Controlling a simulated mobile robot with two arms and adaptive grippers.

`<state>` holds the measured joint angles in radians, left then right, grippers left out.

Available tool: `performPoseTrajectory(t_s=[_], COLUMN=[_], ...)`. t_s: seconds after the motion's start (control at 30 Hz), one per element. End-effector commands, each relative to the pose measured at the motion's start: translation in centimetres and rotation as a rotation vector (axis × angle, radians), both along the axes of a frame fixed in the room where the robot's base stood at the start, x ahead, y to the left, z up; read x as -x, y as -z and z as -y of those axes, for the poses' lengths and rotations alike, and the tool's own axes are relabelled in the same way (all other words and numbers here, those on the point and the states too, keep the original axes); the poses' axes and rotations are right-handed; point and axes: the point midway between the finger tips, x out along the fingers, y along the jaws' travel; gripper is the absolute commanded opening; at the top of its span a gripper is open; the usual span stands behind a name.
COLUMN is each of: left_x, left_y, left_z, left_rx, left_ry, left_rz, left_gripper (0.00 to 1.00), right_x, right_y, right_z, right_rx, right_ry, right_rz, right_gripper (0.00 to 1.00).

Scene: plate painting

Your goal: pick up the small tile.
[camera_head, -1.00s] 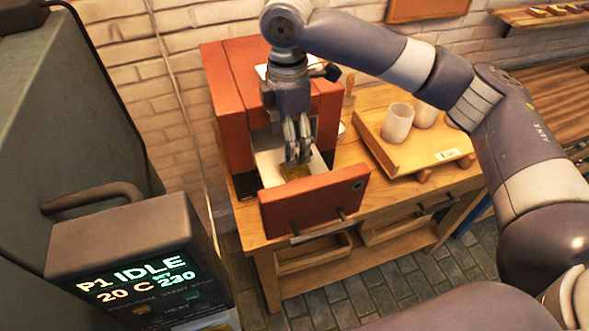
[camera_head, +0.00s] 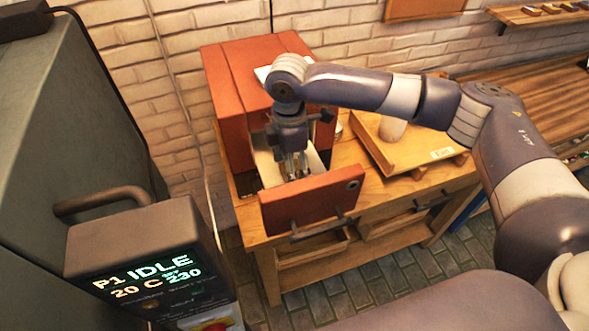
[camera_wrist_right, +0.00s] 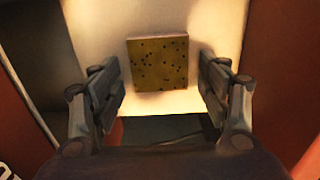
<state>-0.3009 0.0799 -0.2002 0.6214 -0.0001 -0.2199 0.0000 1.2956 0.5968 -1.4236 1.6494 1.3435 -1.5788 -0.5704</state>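The small tile (camera_wrist_right: 158,63) is a square, mustard-brown piece with dark specks. In the right wrist view it lies flat on the pale floor (camera_wrist_right: 100,30) of an open red drawer. My right gripper (camera_wrist_right: 160,88) is open, with one finger on each side of the tile's line and the tile a little beyond the fingertips, untouched. In the head view my right gripper (camera_head: 298,172) points down into the drawer (camera_head: 312,203) and hides the tile. My left gripper is not in view.
The red cabinet (camera_head: 235,85) stands on a wooden table behind the drawer. A wooden tray (camera_head: 410,155) with a pale cup (camera_head: 391,128) is to the right. A grey kiln-like machine (camera_head: 75,130) with a lit display stands at the left.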

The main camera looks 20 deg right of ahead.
Motion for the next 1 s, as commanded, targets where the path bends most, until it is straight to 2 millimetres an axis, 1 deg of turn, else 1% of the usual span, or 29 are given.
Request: performPoseTrajectory(t_s=[0.03,0.13,0.17,0.23,0.27,0.47,0.57,0.67,0.8,1.0], left_x=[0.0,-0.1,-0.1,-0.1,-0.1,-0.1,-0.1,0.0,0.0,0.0], left_y=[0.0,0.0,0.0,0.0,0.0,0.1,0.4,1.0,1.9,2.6], left_z=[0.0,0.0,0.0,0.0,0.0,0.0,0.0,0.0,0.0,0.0], left_rx=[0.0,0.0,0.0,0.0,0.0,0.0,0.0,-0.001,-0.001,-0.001], left_ry=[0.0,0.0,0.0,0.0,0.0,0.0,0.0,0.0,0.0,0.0], left_rz=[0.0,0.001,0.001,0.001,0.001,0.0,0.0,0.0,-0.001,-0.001], left_gripper=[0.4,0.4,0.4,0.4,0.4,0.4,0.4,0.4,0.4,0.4], right_x=[0.0,0.0,0.0,0.0,0.0,0.0,-0.1,-0.1,-0.1,-0.1], right_y=[0.0,0.0,0.0,0.0,0.0,-0.1,-0.8,-2.3,-5.2,-8.8], right_z=[0.0,0.0,0.0,0.0,0.0,0.0,-0.1,-0.1,-0.1,-0.1], right_rx=[0.0,0.0,0.0,0.0,0.0,-0.001,-0.002,-0.002,-0.002,-0.002], right_ry=[0.0,0.0,0.0,0.0,0.0,0.0,0.0,0.001,0.0,0.0], right_rz=[0.0,0.0,0.0,0.0,0.0,0.001,0.003,0.005,0.006,0.003], right_gripper=[0.51,0.28,0.24,0.24,0.2,0.2,0.2,0.2,0.2,0.2])
